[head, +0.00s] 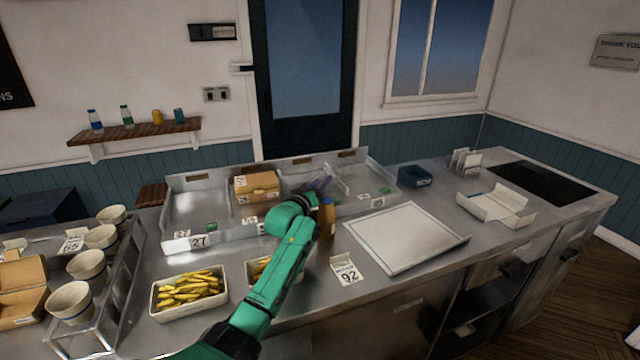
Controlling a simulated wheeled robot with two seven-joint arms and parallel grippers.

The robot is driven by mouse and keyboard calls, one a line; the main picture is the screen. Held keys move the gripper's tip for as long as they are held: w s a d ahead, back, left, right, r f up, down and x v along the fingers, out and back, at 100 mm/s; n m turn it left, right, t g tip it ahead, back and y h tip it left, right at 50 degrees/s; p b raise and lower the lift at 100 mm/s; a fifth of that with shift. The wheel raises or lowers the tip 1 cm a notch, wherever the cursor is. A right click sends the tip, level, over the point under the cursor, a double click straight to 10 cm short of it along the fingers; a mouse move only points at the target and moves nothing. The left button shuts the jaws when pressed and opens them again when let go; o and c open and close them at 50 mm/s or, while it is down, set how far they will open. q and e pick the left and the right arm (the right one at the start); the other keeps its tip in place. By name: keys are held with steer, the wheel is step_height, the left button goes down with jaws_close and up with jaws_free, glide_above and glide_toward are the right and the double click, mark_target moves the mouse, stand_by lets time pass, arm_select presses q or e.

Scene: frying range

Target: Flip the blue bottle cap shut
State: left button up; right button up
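An amber bottle (327,220) stands upright on the steel counter, just right of my green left arm. My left gripper (320,185) is above and behind the arm's bend, close to the bottle's top. Its fingers are small and partly hidden, so I cannot tell if they are open or touching the bottle. On the wall shelf a bottle with a blue label (95,122) stands at the left end. My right gripper is not in view.
A white tray (445,237) lies right of the amber bottle, with a number 92 card (346,271) before it. A tray of fries (155,306) and a second, partly hidden, stand in front. Metal bins (180,245) with a cardboard box (257,186) are behind. Bowls (88,264) stand left.

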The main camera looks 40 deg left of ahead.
arm_select(q)
steer(key=s+d+b, duration=0.2)
steer(key=s+b, duration=0.1)
steer(key=s, duration=1.1)
steer(key=shift+s+d, duration=0.2)
steer(key=shift+d, duration=0.1)
